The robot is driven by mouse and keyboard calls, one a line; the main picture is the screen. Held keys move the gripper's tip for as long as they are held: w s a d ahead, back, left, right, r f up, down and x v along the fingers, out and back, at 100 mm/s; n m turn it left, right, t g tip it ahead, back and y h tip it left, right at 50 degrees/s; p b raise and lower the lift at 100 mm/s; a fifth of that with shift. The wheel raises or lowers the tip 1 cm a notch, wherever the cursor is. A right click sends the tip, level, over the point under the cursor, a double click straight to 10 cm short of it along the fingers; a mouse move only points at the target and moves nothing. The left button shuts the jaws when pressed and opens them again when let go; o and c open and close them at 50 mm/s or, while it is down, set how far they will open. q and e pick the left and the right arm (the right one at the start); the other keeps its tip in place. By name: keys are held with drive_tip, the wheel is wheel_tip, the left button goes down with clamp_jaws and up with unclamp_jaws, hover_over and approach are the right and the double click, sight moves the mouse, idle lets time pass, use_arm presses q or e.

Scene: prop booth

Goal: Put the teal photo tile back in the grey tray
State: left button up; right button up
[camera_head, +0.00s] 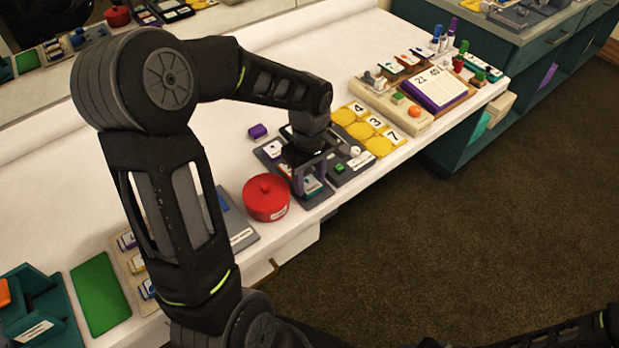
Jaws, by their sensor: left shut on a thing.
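My left gripper (312,182) reaches down over the grey tray (316,201) near the table's front edge. Its fingers are shut on the teal photo tile (313,185), which shows as a small teal and white patch between them. The tile is low over the front part of the tray; I cannot tell whether it touches the tray floor. My gripper and wrist hide part of the tray. My right gripper is not in view; only dark arm parts show at the bottom right.
A red lidded pot (266,197) stands just left of the tray. A dark panel (350,163) with a green block and white knob is close on the right, with yellow number cards (372,130) beyond. A purple block (258,131) lies behind. White table is clear farther back.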

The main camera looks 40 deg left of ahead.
use_arm(q)
drive_tip(key=o, duration=1.4)
drive_tip(key=shift+r, duration=0.1)
